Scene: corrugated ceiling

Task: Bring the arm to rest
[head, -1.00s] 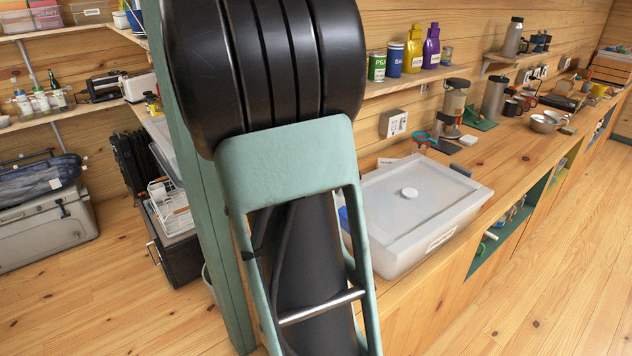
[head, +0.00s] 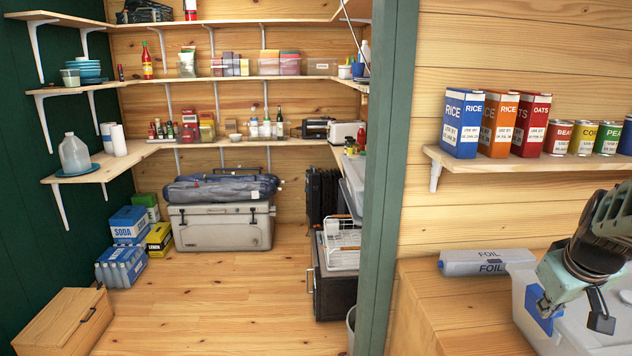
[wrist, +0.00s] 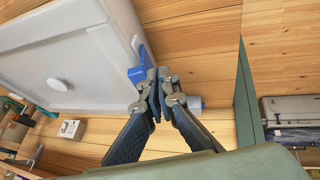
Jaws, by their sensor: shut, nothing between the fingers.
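My gripper (wrist: 158,76) is shut and empty in the wrist view, its two dark fingers meeting near the blue latch of a white lidded tub (wrist: 50,42). I cannot tell whether the fingertips touch the latch. In the head view the end of my arm (head: 597,256) comes in from the right edge, low over the same tub (head: 529,318). Most of my arm is outside the head view, and part of the tub is hidden behind its end.
A foil box (head: 487,262) lies on the wooden counter beside the tub. A shelf (head: 520,168) with rice, oats and cans hangs above. A green post (head: 385,180) stands left of the counter. Open floor (head: 215,305) lies further left, before a grey cooler (head: 222,228).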

